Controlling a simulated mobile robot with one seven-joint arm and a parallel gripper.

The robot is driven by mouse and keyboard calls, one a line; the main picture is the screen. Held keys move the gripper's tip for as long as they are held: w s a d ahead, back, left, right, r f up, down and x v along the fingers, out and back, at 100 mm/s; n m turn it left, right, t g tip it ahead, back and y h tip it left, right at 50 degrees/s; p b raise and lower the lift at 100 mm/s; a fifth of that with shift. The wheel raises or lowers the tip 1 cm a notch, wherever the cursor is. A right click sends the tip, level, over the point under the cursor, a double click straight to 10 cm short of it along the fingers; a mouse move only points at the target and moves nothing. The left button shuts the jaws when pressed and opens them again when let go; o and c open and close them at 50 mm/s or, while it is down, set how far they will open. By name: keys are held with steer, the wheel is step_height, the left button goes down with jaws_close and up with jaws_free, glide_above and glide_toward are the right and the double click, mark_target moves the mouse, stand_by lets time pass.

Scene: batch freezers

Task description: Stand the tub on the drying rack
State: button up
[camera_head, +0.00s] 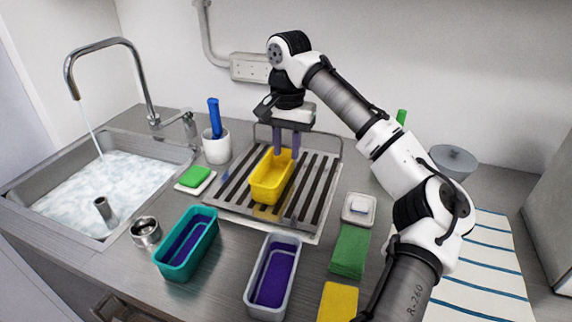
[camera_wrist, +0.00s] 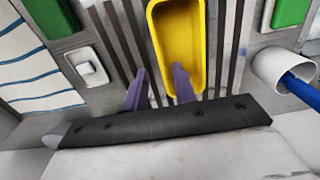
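The yellow tub (camera_head: 270,182) is on the slatted drying rack (camera_head: 325,190), its open top facing up. In the wrist view the tub (camera_wrist: 176,35) shows its hollow inside. My gripper (camera_head: 287,152) is at the tub's far end, pointing down. Its two purple fingers stand apart with a gap between them. In the wrist view my gripper (camera_wrist: 160,72) has its right finger overlapping the tub's near end and its left finger over the rack bars beside it. Whether a finger touches the tub I cannot tell.
A teal tub (camera_head: 174,262) and a grey tub (camera_head: 251,290) stand in front of the rack. A sink (camera_head: 60,171) with running water is at left. A white cup (camera_head: 216,150) with a blue-handled brush, sponges and a striped towel (camera_head: 480,270) surround the rack.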

steer(key=shift+r, duration=2)
steer(key=shift+o, duration=0.3)
